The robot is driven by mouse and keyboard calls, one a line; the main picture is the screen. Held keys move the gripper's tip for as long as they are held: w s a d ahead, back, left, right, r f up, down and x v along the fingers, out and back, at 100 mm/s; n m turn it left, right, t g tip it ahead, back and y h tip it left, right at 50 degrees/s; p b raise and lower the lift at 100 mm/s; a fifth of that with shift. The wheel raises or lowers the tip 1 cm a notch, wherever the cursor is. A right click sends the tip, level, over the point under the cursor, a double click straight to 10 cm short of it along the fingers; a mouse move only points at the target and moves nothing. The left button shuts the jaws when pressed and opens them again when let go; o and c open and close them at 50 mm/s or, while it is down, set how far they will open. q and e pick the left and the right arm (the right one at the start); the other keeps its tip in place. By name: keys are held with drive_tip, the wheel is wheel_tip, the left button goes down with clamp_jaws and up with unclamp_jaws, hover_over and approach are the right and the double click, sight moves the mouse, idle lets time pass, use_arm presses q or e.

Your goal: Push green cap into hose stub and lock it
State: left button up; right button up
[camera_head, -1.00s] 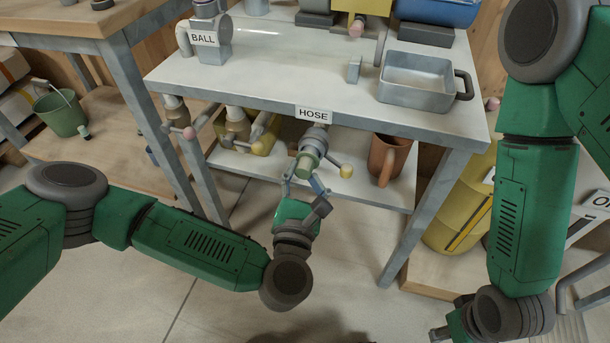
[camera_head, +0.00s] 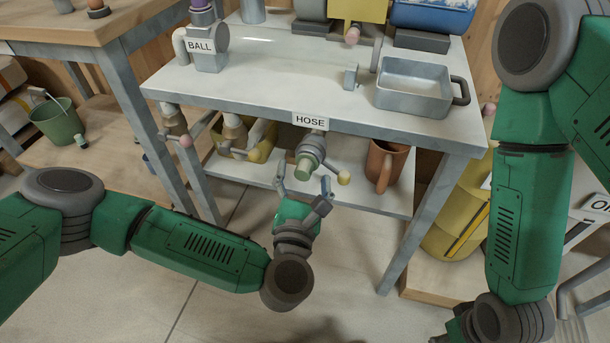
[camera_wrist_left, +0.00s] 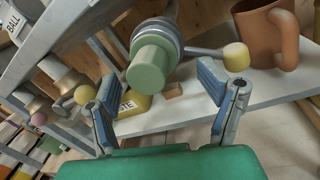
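The green cap (camera_head: 302,169) sits at the end of the hose stub (camera_head: 313,148) under the table edge, below the HOSE label (camera_head: 310,121). In the left wrist view the cap (camera_wrist_left: 151,66) shows its round end toward me, with the grey collar of the stub (camera_wrist_left: 158,36) behind it. A lever with a yellow knob (camera_head: 344,177) sticks out to the right of the collar. My left gripper (camera_head: 304,187) is open, its fingers spread either side and short of the cap, touching nothing. My right gripper (camera_head: 443,338) is only partly visible at the bottom edge.
The table (camera_head: 250,98) holds a metal tray (camera_head: 415,88). Other valve stubs with knobs (camera_head: 254,155) hang to the left. A brown mug (camera_head: 385,164) stands on the lower shelf (camera_head: 350,203). A yellow drum (camera_head: 450,215) stands at right.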

use_arm(q)
drive_tip(key=s+a, duration=0.2)
drive_tip(key=s, duration=0.9)
drive_tip(key=shift+s+f, duration=0.3)
drive_tip(key=shift+s, duration=0.1)
